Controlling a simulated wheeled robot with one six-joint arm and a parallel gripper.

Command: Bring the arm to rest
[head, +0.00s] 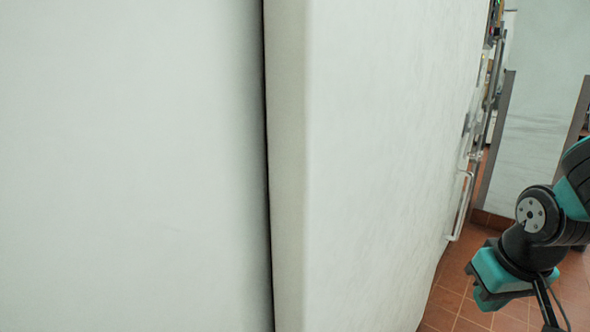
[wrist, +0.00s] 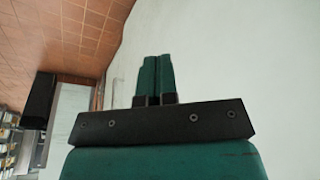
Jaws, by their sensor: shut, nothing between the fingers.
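My gripper (wrist: 156,72) shows in the wrist view with its two green fingers side by side, closed together and empty. A pale wall-like surface lies behind and to the right of the fingers in that view. In the head view my arm shows at the right edge, bent, with its teal and black links beside the white panel. The fingertips cannot be made out in the head view.
A large white panel (head: 375,150) fills the middle of the head view, with a handle (head: 461,207) on its far right part. A white surface (head: 130,160) fills the left. Red tiled floor (head: 450,300) shows at lower right. A grey-framed pale panel (head: 535,140) stands behind.

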